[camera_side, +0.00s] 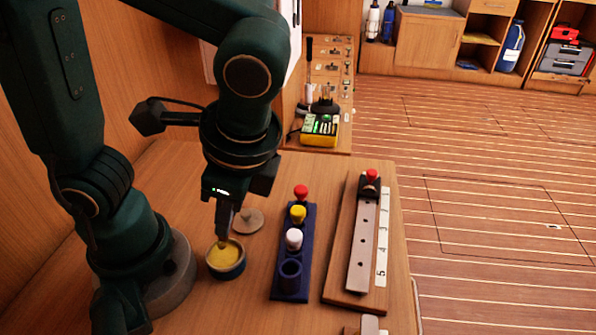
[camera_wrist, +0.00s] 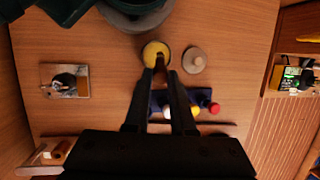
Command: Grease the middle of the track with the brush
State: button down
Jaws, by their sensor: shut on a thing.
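My gripper (camera_side: 224,212) points down over a round pot of yellow grease (camera_side: 226,258) and is shut on the brush, which is mostly hidden by the fingers. The brush's lower end is in or just over the grease; I cannot tell how deep. In the wrist view the fingers (camera_wrist: 161,78) reach to the pot (camera_wrist: 155,47), with a brown tip between them. The track (camera_side: 364,236) is a long grey-brown rail with several holes on a wooden board, right of the gripper. A red-topped piece (camera_side: 372,176) stands at its far end. A numbered white strip runs alongside.
A blue rack (camera_side: 290,282) with red, yellow and white pegs and one empty socket stands between pot and track. A round lid (camera_side: 248,221) lies behind the pot. A metal plate with a dark fitting (camera_wrist: 65,81) lies left in the wrist view. A yellow device (camera_side: 320,130) is behind.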

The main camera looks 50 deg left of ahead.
jog(key=shift+r, duration=2.5)
jog(key=shift+w+a+f, duration=0.1)
jog(key=shift+w+a, duration=0.05)
jog(key=shift+a, duration=0.05)
jog(key=w+a+n+g+h, duration=0.2)
jog(key=w+a+n, duration=0.6)
jog(key=w, duration=0.4)
jog(key=w+d+t+h, duration=0.2)
jog(key=w+d+t, duration=0.1)
jog(key=w+d, duration=0.8)
jog(key=shift+n, duration=0.3)
jog(key=shift+s+d+f, duration=0.1)
jog(key=shift+s+f, duration=0.05)
jog(key=shift+f, duration=0.7)
jog(key=shift+s+d+f, duration=0.1)
jog(key=shift+s+f, duration=0.05)
jog(key=shift+f, duration=0.65)
jog(key=shift+s+d+f, duration=0.1)
jog(key=shift+s+f, duration=0.05)
jog(key=shift+f, duration=0.7)
jog(key=shift+f, duration=0.6)
jog(key=shift+s+d, duration=0.1)
jog(key=shift+s+d+r, duration=0.1)
jog(key=shift+s+d, duration=0.25)
jog(key=shift+s, duration=0.1)
